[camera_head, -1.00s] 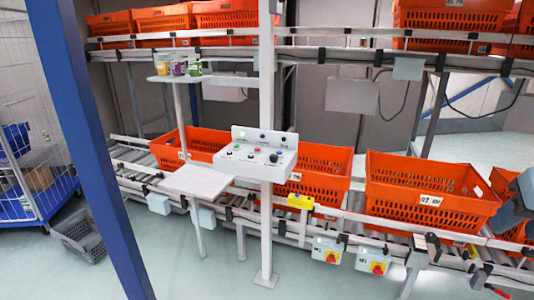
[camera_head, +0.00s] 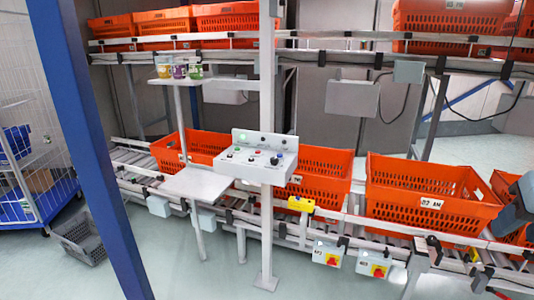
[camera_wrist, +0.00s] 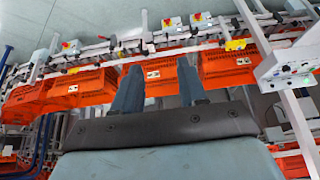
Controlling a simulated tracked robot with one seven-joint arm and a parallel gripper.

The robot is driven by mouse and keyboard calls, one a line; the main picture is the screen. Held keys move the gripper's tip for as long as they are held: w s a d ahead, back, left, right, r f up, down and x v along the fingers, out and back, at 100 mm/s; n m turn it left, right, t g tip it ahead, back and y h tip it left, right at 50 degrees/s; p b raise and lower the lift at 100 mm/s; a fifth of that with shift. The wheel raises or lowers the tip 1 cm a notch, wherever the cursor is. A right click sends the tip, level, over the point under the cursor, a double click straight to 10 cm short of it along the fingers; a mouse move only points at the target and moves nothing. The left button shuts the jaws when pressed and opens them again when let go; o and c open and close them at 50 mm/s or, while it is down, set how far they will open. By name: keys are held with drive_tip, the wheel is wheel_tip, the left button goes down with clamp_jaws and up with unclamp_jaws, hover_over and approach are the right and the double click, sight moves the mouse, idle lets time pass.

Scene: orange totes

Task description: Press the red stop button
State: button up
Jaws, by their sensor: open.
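A light grey control box (camera_head: 280,175) is fixed to a white post, with a sloped top carrying several small buttons and knobs. A small red button (camera_head: 256,151) shows on that top, near a blue knob (camera_head: 274,161) and several dark knobs.
Orange totes (camera_head: 430,206) line the lower roller conveyor. Two switch boxes with red knobs on yellow plates (camera_head: 326,258) hang below it. A small grey shelf (camera_head: 197,184) adjoins the control box. A blue post (camera_head: 88,135) stands at the left. Floor in front is clear.

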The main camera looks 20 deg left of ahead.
clamp_jaws()
idle(1.5)
